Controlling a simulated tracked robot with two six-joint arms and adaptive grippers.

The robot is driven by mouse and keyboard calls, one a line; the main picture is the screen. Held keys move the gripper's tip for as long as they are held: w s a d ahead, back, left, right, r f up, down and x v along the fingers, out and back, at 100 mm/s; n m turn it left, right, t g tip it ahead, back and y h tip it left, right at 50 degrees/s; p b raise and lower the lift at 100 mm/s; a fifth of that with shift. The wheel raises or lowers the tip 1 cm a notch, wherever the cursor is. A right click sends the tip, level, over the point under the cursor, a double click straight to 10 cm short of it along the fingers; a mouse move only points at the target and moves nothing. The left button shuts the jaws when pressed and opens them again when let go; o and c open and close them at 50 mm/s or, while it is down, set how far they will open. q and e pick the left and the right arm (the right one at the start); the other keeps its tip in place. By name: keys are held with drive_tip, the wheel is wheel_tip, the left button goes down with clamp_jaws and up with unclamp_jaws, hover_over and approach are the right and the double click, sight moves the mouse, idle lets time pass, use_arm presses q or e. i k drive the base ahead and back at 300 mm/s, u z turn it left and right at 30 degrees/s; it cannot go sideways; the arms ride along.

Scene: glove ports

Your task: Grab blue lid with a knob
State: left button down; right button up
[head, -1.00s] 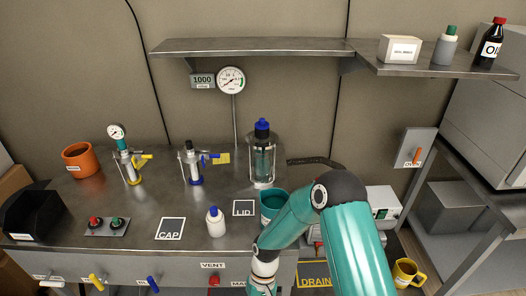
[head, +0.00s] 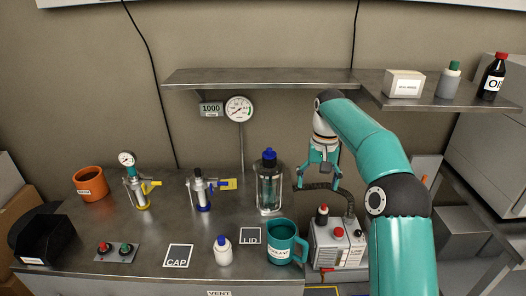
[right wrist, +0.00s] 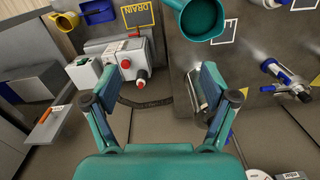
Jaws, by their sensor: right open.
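The blue lid with a knob (head: 269,154) sits on top of an upright clear glass jar (head: 269,190) at the back of the bench in the head view. My right gripper (head: 319,182) is to the right of the jar, apart from it, with its fingers pointing down. It is open and empty. In the right wrist view the open fingers (right wrist: 157,82) show with nothing between them. The jar is partly hidden behind the right-hand finger there, and the lid is hard to make out. My left gripper is not in view.
A teal mug (head: 281,242) stands in front of the jar, near the LID square (head: 251,236). A grey pump unit (head: 338,243) with a black hose stands right of it. A steel shelf (head: 260,78) runs above. A white bottle (head: 222,251) stands at the front.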

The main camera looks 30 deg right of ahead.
sight(268, 153)
drive_tip(key=i, duration=0.95)
drive_tip(key=z, duration=0.05)
